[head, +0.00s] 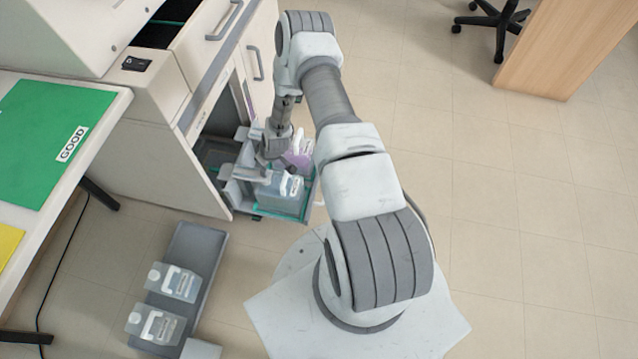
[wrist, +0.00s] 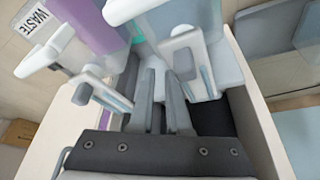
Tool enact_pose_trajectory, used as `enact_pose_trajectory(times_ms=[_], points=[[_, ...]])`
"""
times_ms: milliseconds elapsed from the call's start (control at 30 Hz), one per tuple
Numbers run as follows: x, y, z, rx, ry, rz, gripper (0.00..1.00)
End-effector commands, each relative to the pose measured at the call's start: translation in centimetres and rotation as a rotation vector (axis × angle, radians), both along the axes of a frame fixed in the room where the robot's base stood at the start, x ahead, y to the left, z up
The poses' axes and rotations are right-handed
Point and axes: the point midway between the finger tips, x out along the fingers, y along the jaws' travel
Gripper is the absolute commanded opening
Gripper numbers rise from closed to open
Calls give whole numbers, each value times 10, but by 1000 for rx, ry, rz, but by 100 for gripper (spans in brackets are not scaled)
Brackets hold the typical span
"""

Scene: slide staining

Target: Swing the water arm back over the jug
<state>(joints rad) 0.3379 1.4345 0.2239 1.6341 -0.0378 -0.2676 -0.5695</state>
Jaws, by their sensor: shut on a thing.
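My gripper (head: 268,160) reaches down over the pulled-out tray of the low cabinet. It is shut on a small grey part that looks like the water arm (head: 250,173), beside the pale blue jug's top. In the wrist view its grey fingers (wrist: 160,100) stand close together, and what lies between them is mostly hidden. The pale blue jug (head: 282,195) stands upright at the front of the tray and shows at the top of the wrist view (wrist: 190,18). Whether the arm is over its mouth I cannot tell.
A purple jug (head: 300,150) stands behind the blue one; a WASTE label (wrist: 47,47) shows in the wrist view. Two clear jugs (head: 173,282) (head: 155,325) sit on a grey floor tray (head: 195,250). A bench with a green mat (head: 50,140) is at left.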

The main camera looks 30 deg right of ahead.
Motion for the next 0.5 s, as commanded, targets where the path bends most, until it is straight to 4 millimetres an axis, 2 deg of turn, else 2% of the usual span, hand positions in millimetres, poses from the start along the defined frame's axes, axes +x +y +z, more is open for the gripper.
enact_pose_trajectory(times_ms=[33, 500], points=[[-14, -6, -5, -6, 30, -2, 0], [-7, -4, 38, -5, 15, 0, 0]])
